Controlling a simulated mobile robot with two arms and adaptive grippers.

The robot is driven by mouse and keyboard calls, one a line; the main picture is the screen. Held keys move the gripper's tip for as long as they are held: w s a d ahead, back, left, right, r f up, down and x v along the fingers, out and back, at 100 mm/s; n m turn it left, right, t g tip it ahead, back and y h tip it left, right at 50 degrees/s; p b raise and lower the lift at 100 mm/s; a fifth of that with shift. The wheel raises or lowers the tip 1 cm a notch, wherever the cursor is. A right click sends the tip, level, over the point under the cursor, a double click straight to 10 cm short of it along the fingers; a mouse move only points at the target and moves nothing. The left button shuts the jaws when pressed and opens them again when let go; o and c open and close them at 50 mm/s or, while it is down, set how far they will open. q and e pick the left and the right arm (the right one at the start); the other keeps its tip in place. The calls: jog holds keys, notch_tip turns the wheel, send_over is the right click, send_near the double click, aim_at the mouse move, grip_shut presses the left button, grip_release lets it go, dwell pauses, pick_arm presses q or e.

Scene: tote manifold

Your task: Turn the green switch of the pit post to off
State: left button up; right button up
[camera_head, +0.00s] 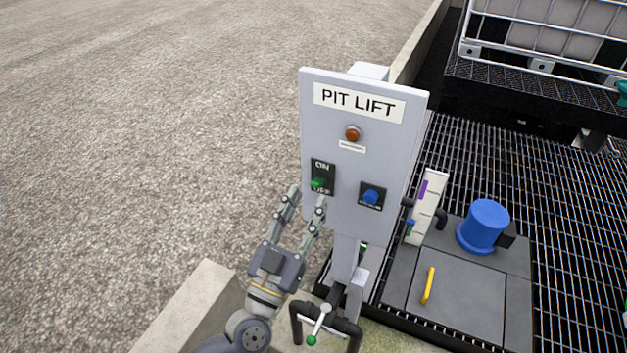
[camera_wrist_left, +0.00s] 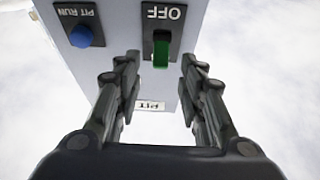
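The pit post is a grey panel (camera_head: 340,210) headed "PIT LIFT". Its green switch (camera_head: 318,183) sits on a black plate at the panel's left, with "ON" above and a partly hidden word below. In the left wrist view, the green switch (camera_wrist_left: 161,50) shows upside down, beside the word "OFF". My left gripper (camera_head: 307,196) is open in front of the panel's lower left. In the left wrist view, its two fingers (camera_wrist_left: 157,75) stand either side of the switch, with gaps visible. Whether they touch the panel I cannot tell. My right gripper is not in view.
A blue button (camera_head: 371,197) marked "PIT RUN" is right of the switch, and an orange lamp (camera_head: 352,133) is above. Black pipework with a green-tipped lever (camera_head: 318,325) is below. Open gravel lies left.

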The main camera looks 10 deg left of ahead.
aim_at(318, 182)
pick_arm(q)
jog(key=shift+p+x, duration=0.5)
jog(key=shift+x, duration=1.65)
jog(key=shift+f, duration=0.1)
grip_shut()
